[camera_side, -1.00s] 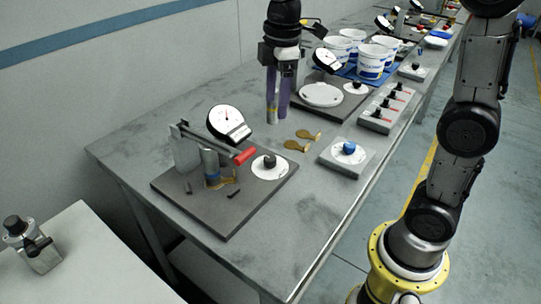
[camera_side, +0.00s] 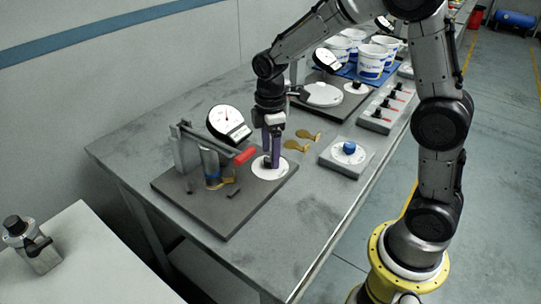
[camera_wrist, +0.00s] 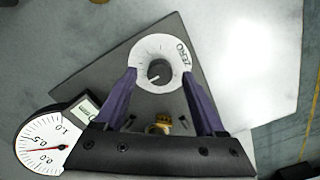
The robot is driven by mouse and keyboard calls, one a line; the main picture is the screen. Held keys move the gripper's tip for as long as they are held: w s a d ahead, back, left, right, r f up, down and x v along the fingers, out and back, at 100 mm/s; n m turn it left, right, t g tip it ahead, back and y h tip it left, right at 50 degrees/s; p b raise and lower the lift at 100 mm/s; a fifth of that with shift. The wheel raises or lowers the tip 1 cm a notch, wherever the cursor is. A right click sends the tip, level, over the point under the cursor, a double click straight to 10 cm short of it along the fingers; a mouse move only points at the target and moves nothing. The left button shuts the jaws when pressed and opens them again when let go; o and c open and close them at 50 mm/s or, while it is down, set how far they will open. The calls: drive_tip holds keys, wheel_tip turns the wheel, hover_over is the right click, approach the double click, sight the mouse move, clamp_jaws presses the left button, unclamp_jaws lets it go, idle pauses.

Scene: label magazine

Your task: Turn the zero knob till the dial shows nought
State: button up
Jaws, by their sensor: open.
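The zero knob (camera_wrist: 158,72) is a small dark knob with a pale pointer line, on a white disc marked ZERO (camera_wrist: 147,50). My gripper (camera_side: 271,163) is low over the disc, fingers pointing down. In the wrist view the two purple fingers of my gripper (camera_wrist: 159,73) are open on either side of the knob, with gaps visible. In the side view the fingers hide the knob. The round white dial (camera_wrist: 42,142) shows its red needle between 0.0 and 0.5. It also shows in the side view (camera_side: 225,118); its numbers are too small there.
The dark base plate (camera_side: 232,210) carries a post, a bar with a red handle (camera_side: 245,156) and small brass parts. Brass tags (camera_side: 296,146) and a blue knob unit (camera_side: 349,150) lie to the right. White tubs (camera_side: 371,62) stand behind.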

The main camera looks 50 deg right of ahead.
drive_tip(key=shift+f, duration=1)
clamp_jaws()
